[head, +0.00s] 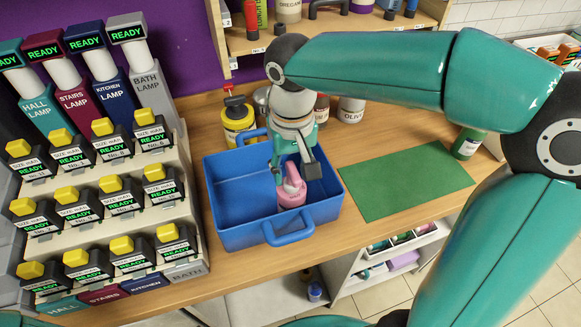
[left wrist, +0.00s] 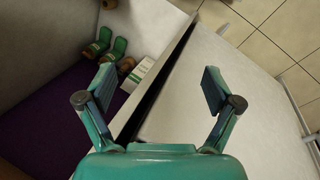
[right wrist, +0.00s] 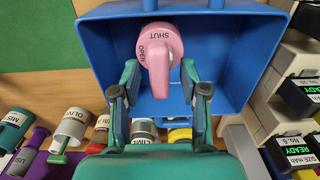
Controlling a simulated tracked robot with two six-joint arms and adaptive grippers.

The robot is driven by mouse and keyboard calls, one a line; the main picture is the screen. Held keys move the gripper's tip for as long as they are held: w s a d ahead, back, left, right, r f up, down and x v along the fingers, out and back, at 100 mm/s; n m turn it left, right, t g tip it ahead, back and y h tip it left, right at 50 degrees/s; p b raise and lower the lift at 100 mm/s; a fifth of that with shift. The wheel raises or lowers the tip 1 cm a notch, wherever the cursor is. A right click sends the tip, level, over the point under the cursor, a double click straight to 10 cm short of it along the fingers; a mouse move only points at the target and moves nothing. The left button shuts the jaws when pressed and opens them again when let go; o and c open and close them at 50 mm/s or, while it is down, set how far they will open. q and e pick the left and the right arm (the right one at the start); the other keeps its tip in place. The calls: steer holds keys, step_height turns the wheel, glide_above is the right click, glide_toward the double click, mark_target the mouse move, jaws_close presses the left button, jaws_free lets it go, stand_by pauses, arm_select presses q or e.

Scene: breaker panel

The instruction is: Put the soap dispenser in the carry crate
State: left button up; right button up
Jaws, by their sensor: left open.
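The pink soap dispenser (head: 291,194) is upright inside the blue carry crate (head: 231,237), towards its right end. Its round top marked SHUT and OPEN (right wrist: 160,45) faces the right wrist camera. I cannot tell whether its base touches the crate floor. My left gripper (left wrist: 158,90) is open and empty, away from the crate, and shows only in the left wrist view.
A breaker panel with yellow switches (head: 102,127) stands left of the crate. A green mat (head: 405,181) lies right of it. A yellow container (head: 238,122) and jars (head: 350,110) stand behind. The crate's blue handle (head: 287,236) overhangs the front.

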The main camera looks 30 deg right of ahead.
steer(key=shift+r, duration=0.1)
step_height(320, 180, up, 12)
steer(key=shift+p, duration=0.45)
stand_by(0.6)
